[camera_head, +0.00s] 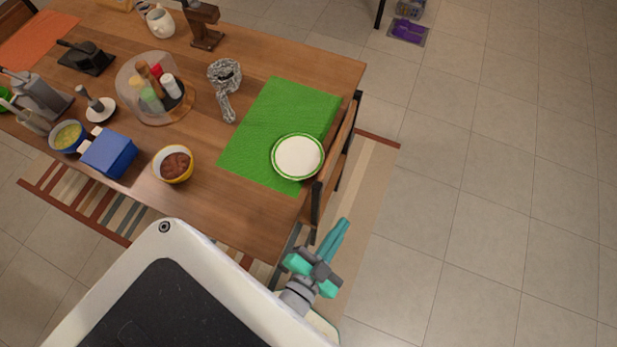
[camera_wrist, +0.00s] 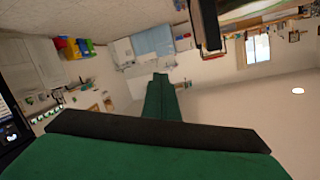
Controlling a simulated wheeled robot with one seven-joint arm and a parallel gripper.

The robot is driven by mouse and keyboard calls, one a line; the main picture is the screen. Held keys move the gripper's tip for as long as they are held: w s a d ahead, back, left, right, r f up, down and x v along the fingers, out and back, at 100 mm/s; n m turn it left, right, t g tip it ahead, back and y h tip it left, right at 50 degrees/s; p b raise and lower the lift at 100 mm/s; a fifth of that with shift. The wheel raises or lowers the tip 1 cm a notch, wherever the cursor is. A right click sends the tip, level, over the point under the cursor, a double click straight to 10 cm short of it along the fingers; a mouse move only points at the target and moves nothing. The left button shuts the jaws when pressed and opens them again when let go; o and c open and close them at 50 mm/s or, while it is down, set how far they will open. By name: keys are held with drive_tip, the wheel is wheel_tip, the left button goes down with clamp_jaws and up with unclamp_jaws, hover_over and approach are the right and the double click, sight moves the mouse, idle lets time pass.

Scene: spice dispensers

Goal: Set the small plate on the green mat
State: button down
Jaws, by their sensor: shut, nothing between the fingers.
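The small plate (camera_head: 298,157), white with a green rim, lies on the green mat (camera_head: 265,125), near the mat's front right edge. The mat lies flat on the wooden table. My gripper (camera_head: 343,228) is off the table's front right corner, below the plate in the head view and apart from it. Its teal fingers are together and hold nothing. In the wrist view the green fingers (camera_wrist: 160,84) are closed together, with the room beyond and no plate or mat in sight.
A crumpled silver object (camera_head: 225,85) lies left of the mat. A yellow bowl of brown food (camera_head: 173,164), a blue box (camera_head: 109,153) and a clear domed holder with bottles (camera_head: 154,87) stand farther left. Open tiled floor (camera_head: 480,200) is on the right.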

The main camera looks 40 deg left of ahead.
drive_tip(key=w+a+r+y, duration=0.4)
drive_tip(key=w+a+r, duration=0.25)
drive_tip(key=a, duration=0.35)
drive_tip(key=w+a+r+y, duration=0.5)
drive_tip(key=w+a, duration=0.3)
drive_tip(key=a, duration=0.3)
drive_tip(key=s+a+r+n+g+y, duration=0.35)
drive_tip(key=a+g, duration=0.25)
drive_tip(key=a, duration=0.3)
drive_tip(key=s+a+r+n+g+y, duration=0.2)
drive_tip(key=a+r+n+g+y, duration=0.1)
drive_tip(key=a+r+n+g, duration=0.4)
drive_tip(key=n+g+h, duration=0.1)
drive_tip(key=g+h, duration=0.2)
drive_tip(key=h, duration=1.4)
hover_over(306, 186)
wheel_tip(306, 186, down, 20)
drive_tip(key=f, duration=0.1)
wheel_tip(306, 186, down, 9)
drive_tip(key=shift+r, duration=0.2)
